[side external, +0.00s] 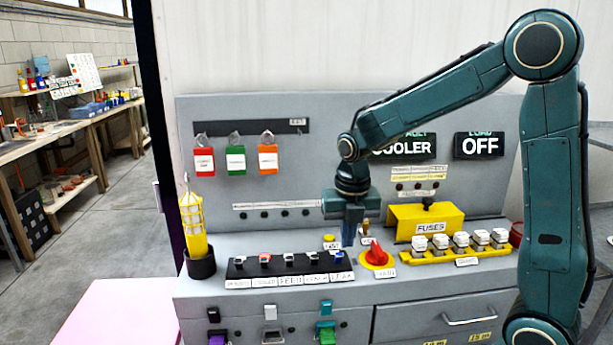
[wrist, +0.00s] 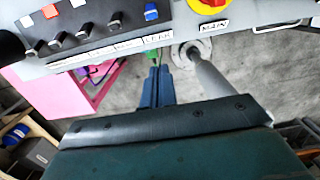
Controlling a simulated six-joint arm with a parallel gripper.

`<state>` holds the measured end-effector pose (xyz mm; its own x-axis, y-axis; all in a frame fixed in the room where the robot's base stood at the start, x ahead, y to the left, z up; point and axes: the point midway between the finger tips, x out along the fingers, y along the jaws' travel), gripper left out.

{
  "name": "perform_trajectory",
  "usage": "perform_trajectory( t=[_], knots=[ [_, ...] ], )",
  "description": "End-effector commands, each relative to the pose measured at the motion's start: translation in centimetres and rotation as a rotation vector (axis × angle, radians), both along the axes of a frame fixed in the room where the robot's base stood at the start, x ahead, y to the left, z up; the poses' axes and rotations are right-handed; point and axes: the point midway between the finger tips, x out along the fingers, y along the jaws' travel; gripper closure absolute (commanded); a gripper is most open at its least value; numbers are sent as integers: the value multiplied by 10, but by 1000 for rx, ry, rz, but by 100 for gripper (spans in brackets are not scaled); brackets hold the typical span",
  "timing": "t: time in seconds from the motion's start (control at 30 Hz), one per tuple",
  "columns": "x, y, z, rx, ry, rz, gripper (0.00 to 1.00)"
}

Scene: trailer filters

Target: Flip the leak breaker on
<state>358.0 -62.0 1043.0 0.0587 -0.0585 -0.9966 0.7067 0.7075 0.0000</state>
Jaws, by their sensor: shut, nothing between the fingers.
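The leak breaker (side external: 336,254) is the rightmost switch on the black breaker strip (side external: 300,267), with a small blue mark and a LEAK label below it. In the wrist view its blue-marked switch (wrist: 151,12) stands at the top, right of the other switches. It looks set differently from its neighbours there, but I cannot tell on from off. My gripper (side external: 348,238) points down, just right of and above the leak breaker, apart from it as far as I can see. Its blue fingers (wrist: 158,85) are together and empty.
The red MAIN knob on its yellow plate (side external: 376,257) is close to the right of my gripper. A yellow FUSES box (side external: 425,221) and several white fuses (side external: 461,242) stand further right. A caged yellow lamp (side external: 193,224) is at the left. Hanging tags (side external: 236,160) are behind.

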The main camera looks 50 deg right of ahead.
Motion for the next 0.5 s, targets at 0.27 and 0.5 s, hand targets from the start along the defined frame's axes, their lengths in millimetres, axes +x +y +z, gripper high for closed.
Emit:
perform_trajectory(
  t=[0.27, 0.5],
  knots=[
    [0, -1, -13, 1, 4, 0, 100],
    [2, -2, -42, 1, 6, 0, 100]
  ],
)
